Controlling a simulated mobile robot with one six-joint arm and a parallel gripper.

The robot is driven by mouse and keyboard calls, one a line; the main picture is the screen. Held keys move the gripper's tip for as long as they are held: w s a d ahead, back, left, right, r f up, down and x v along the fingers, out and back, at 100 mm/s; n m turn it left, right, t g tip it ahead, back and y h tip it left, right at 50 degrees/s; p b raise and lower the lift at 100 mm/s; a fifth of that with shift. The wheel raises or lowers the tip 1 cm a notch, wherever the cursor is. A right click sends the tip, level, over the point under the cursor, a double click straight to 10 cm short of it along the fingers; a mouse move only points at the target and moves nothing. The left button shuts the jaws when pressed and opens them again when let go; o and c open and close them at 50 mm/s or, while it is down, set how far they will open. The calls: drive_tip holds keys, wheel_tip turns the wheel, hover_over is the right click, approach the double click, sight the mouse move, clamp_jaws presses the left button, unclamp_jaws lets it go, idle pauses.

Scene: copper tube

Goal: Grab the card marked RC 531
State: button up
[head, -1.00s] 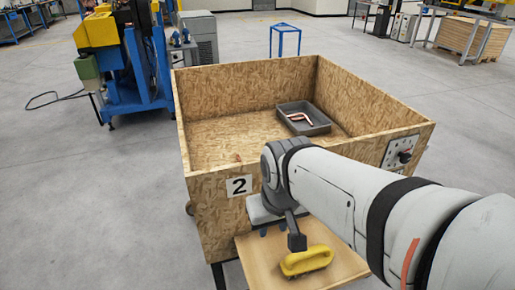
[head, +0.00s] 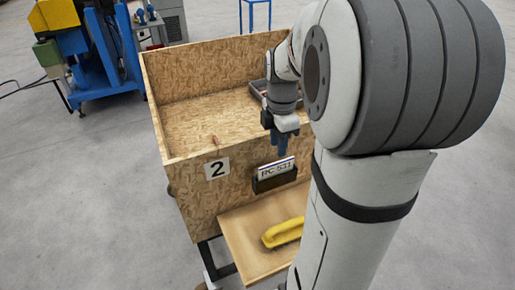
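The white card marked RC 531 (head: 276,169) stands in a black holder (head: 273,182) on the front wall of the wooden crate. Its upper part with the lettering shows above the holder. My gripper (head: 279,152) points down just above the card's top edge, in front of the crate wall. Its fingers overlap in this view, so I cannot tell whether they are open or shut, or whether they touch the card.
The wooden crate (head: 193,160) bears a label 2 (head: 217,169). Inside it is a grey tray (head: 262,89), mostly hidden by my arm. A wooden shelf (head: 246,245) juts out below the card, with a yellow-handled brush (head: 283,233) on it.

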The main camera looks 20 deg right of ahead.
sight(277, 162)
drive_tip(key=shift+n, duration=0.4)
wheel_tip(277, 162, down, 8)
drive_tip(key=shift+s+a+r+p, duration=0.1)
drive_tip(key=shift+p, duration=0.2)
drive_tip(key=shift+c, duration=0.2)
clamp_jaws()
